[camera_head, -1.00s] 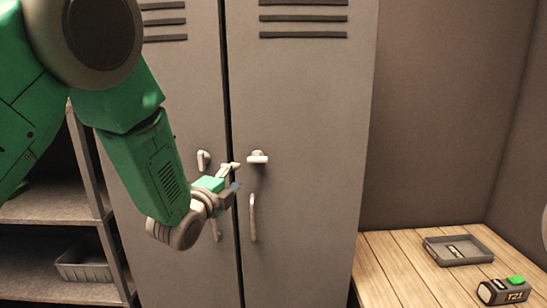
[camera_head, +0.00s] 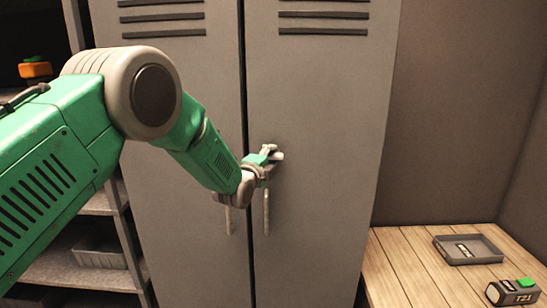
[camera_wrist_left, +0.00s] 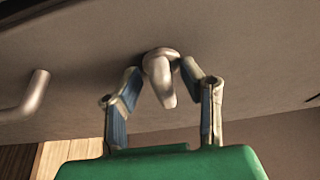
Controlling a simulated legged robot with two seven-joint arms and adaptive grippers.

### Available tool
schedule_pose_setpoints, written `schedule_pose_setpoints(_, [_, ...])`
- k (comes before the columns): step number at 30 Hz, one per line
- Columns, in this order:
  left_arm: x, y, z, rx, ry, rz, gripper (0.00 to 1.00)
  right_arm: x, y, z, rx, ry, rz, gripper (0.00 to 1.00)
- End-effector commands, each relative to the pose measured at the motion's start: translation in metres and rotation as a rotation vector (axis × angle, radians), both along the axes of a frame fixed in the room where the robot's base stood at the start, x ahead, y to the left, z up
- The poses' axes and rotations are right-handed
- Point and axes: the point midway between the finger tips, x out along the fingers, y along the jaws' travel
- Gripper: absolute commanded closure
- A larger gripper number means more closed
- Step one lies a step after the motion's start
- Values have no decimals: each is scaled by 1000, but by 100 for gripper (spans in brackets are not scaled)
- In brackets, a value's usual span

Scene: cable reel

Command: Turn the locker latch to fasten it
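The grey locker (camera_head: 325,110) has two closed doors with a dark seam between them. Its latch (camera_wrist_left: 161,78) is a small pale knob with a lever on the right door; in the left wrist view the lever hangs between my fingertips. In the head view the latch (camera_head: 278,156) is partly hidden by my gripper. My left gripper (camera_head: 267,156) is at the latch; in the left wrist view its fingers (camera_wrist_left: 160,85) stand apart on both sides of the lever, with small gaps showing. My right gripper is not in view.
Vertical handles hang below on the left door (camera_head: 229,220) and right door (camera_head: 266,211); the right one shows in the wrist view (camera_wrist_left: 30,98). A wooden bench (camera_head: 400,270) at right holds a grey tray (camera_head: 470,249) and a T21 battery (camera_head: 512,293). Shelves (camera_head: 85,262) stand left.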

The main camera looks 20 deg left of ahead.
Motion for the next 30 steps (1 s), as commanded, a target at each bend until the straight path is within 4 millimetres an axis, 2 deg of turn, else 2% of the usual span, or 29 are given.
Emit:
schedule_pose_setpoints(6, [0,-7,1,6,-1,-2,66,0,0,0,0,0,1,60])
schedule_pose_setpoints(9, [0,-11,2,8,0,-2,100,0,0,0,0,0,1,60])
schedule_pose_setpoints(25, [0,-16,-1,7,3,-12,100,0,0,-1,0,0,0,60])
schedule_pose_setpoints(30, [0,-17,-3,-17,-3,-12,100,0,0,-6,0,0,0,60])
